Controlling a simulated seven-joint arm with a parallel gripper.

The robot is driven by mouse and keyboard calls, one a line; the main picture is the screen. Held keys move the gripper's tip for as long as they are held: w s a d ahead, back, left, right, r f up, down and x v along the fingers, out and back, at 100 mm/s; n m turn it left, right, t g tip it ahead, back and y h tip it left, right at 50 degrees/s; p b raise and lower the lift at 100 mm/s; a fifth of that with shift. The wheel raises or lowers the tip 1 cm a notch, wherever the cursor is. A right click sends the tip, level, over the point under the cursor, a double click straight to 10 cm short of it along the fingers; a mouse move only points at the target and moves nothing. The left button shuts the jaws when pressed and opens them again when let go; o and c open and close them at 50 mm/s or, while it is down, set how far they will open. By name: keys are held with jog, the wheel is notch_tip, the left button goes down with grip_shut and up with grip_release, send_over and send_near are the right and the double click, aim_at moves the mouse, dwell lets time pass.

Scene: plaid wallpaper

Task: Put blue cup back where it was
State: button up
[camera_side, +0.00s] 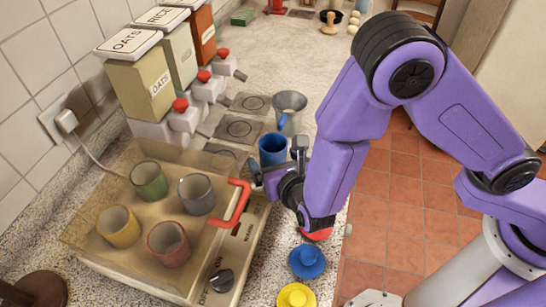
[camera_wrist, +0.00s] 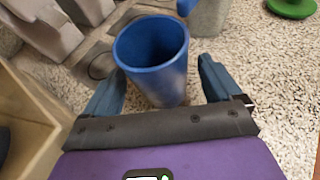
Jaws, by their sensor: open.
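The blue cup (camera_side: 272,150) stands upright on the speckled counter, to the right of the dispenser row and beyond the clear-lidded box. In the wrist view the blue cup (camera_wrist: 152,58) has its open mouth facing up and looks empty. My gripper (camera_side: 278,161) is open at the near side of the cup. In the wrist view its two fingers (camera_wrist: 158,80) are spread, one on each side of the cup, with gaps still visible. In the side view the lower part of the cup is partly hidden by my gripper.
Dispensers labelled oats (camera_side: 148,80) and rice (camera_side: 178,50) stand along the wall, with grey pads (camera_side: 240,128) before them. A grey metal cup (camera_side: 289,102) stands just beyond the blue cup. The clear-lidded box (camera_side: 130,240) holds several cups. A blue saucer-like piece (camera_side: 307,262) lies nearer.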

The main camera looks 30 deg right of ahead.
jog(key=v, duration=1)
jog(key=shift+s, duration=0.1)
jog(key=d+r+m+g+h, duration=0.2)
jog(key=d+m+g, duration=0.3)
jog(key=d, duration=0.4)
jog(key=d+r+m+g+h, duration=0.2)
jog(key=d+m, duration=0.5)
jog(key=d, duration=0.3)
jog(key=s+d+r+m+g+y, duration=0.2)
jog(key=s+d+m+g+y, duration=0.1)
jog(key=s, duration=0.4)
jog(key=s+d+r+m+g+y, duration=0.2)
jog(key=s+d+m+g+y, duration=0.1)
jog(key=s+m, duration=0.3)
jog(key=shift+s+d, duration=0.5)
jog(key=shift+d, duration=0.4)
